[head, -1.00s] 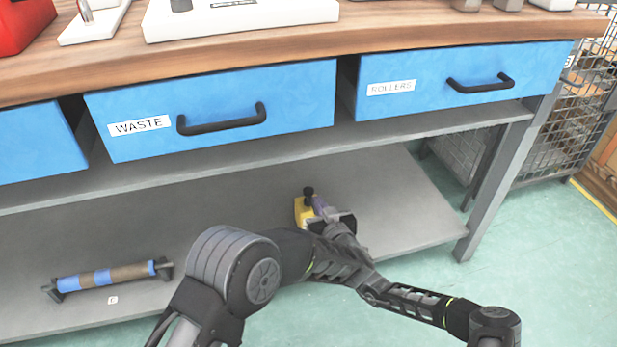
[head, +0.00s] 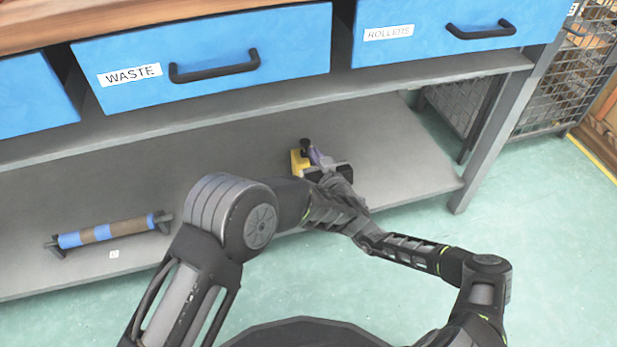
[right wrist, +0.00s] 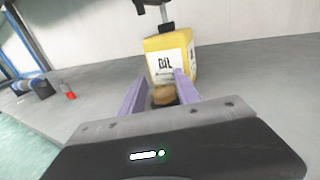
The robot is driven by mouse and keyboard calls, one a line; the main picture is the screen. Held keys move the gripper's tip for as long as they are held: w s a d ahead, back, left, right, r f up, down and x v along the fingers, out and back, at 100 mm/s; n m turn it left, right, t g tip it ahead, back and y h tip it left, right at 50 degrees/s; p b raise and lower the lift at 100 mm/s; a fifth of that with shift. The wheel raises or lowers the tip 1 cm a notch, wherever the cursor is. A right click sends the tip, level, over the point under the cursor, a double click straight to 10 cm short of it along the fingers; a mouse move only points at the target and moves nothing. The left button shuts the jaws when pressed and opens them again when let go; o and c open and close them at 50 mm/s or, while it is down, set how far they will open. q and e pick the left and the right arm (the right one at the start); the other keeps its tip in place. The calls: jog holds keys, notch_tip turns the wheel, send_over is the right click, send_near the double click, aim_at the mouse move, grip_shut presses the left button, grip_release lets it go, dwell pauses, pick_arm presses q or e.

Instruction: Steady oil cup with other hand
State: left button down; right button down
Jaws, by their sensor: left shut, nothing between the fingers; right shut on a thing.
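The oil cup (head: 298,163) is a small yellow can with a black top. It stands on the grey lower shelf, and its OIL label faces the camera in the right wrist view (right wrist: 172,57). My right gripper (right wrist: 163,86) has its purple fingers at the front of the cup. They are shut on a small brown part low on it. My left gripper (head: 330,178) is close beside the cup in the head view. It is shut and empty, and its fingertips are hard to make out where the two arms overlap. I cannot tell whether it touches the cup.
A blue and brown roller (head: 108,231) rests on a stand at the left of the lower shelf (head: 400,165). The blue WASTE drawer (head: 290,40) and ROLLERS drawer (head: 430,50) hang above. A table leg (head: 490,150) and wire cage (head: 560,95) stand at right.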

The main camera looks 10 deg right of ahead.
jog(key=c, duration=0.8)
grip_release()
jog(key=v, duration=1.2)
jog(key=shift+a, duration=0.1)
